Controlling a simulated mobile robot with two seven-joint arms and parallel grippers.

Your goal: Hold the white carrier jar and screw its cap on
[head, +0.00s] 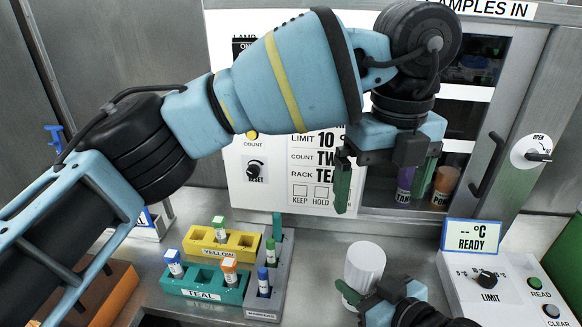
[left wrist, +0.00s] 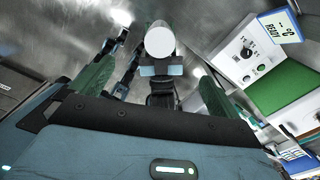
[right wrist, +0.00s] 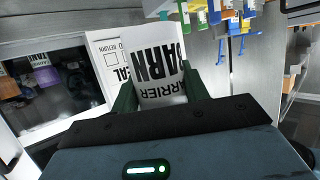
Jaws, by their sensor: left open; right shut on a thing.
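The white carrier jar (right wrist: 150,62), labelled in black, is between the green fingers of my right gripper (right wrist: 158,92) in the right wrist view. In the head view my right gripper (head: 366,292) is shut on it low at the counter's front. The ribbed white cap (head: 366,262) is at its top; I cannot tell how tightly it sits. The cap's round white top shows in the left wrist view (left wrist: 160,41). My left gripper (head: 384,196) is open and empty above the jar, its fingers pointing down and apart from the cap.
A yellow rack (head: 242,247), a teal rack (head: 205,292) and a grey rack (head: 283,262) with several vials stand left of the jar. A control box (head: 510,295) with a READY display (head: 470,236) stands right. Behind is a cabinet with an orange jar (head: 444,184) and a purple jar (head: 404,182).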

